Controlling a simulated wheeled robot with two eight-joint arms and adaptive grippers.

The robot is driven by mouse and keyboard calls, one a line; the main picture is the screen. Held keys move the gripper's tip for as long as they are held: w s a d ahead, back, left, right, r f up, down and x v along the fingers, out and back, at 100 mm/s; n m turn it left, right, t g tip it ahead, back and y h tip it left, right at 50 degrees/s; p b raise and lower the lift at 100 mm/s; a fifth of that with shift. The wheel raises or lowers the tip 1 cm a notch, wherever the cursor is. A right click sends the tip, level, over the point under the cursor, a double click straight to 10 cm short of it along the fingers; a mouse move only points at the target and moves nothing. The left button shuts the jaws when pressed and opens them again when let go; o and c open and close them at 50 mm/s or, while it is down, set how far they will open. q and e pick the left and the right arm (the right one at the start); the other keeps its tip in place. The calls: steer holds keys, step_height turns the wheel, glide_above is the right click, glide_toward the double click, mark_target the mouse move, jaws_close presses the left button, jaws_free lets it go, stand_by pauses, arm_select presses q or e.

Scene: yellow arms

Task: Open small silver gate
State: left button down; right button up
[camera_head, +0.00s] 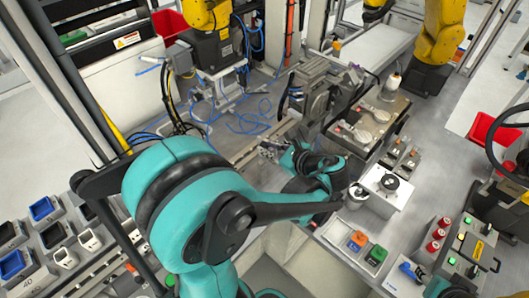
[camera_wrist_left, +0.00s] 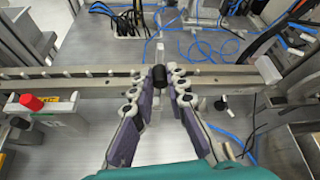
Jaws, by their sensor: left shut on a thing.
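My left arm reaches from the lower left in the head view. Its gripper (camera_head: 272,150) is at the long silver rail in the middle. In the left wrist view, the two fingers of the left gripper (camera_wrist_left: 167,80) close in on a dark cylindrical knob (camera_wrist_left: 159,78). The knob sits at a silver bar (camera_wrist_left: 90,83) that runs across the view, and the fingers are shut on the knob. I take this bar as part of the small silver gate, but its hinge and ends cannot be made out. My right gripper is not in view.
A grey machine block (camera_head: 318,88) stands just beyond the gripper. A white box with a black knob (camera_head: 388,184) is to its right. A red knob (camera_wrist_left: 31,102) stands left of the fingers.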

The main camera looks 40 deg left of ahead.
arm_select(q)
steer(key=shift+d+f+y+b, duration=0.4)
steer(key=shift+y+b, duration=0.5)
steer(key=shift+b, duration=0.3)
steer(key=shift+r, duration=0.1)
steer(key=c, duration=1.5)
jaws_free()
steer(key=v, duration=1.2)
steer(key=shift+s, duration=0.15)
